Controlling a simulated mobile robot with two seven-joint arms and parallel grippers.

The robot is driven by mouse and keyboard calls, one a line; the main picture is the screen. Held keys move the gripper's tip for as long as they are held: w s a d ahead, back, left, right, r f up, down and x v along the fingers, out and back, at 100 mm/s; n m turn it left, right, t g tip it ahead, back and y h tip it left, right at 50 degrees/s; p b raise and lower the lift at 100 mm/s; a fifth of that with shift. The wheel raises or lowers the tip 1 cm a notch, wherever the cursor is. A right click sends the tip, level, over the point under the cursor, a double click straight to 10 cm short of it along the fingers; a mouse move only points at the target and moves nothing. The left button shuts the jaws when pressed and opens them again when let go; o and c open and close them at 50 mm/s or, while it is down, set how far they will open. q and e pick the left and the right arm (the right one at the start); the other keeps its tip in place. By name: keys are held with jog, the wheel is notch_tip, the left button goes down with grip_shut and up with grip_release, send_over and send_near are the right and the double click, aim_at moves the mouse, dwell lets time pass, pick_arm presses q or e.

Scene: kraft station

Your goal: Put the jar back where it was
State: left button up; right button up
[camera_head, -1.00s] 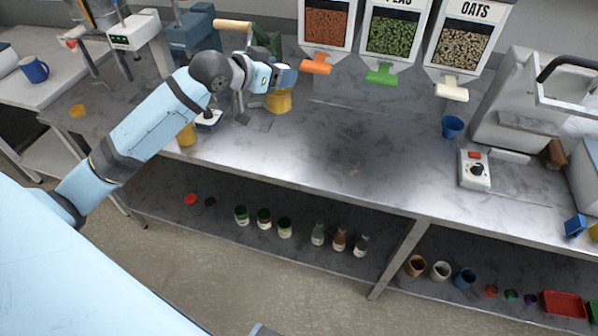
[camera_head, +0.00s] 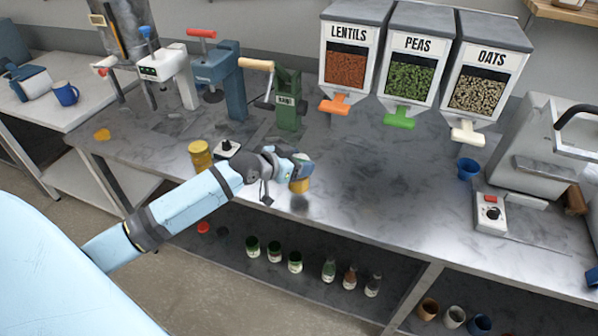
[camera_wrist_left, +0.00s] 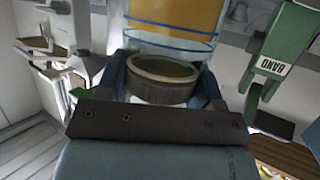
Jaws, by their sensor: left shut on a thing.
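My left gripper (camera_head: 302,168) is out over the steel counter and shut on a yellow jar (camera_head: 299,186), which shows just below the fingers. In the left wrist view a round brownish end (camera_wrist_left: 162,80) sits between the fingers, with the jar's amber, blue-ringed body (camera_wrist_left: 178,18) beyond it. Part of the jar is hidden by the gripper, and I cannot tell whether its base touches the counter. A second yellow jar (camera_head: 200,154) stands on the counter to the left. My right gripper is not in view.
A green hand-cranked machine (camera_head: 288,100) stands behind my left gripper, with a blue press (camera_head: 222,75) to its left. Lentils, peas and oats dispensers (camera_head: 408,65) hang at the back. The counter right of the gripper is clear up to a blue cup (camera_head: 467,169).

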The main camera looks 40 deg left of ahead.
pick_arm(q)
jog(key=shift+f, duration=1.9)
jog(key=o, duration=1.5)
jog(key=shift+f, duration=0.15)
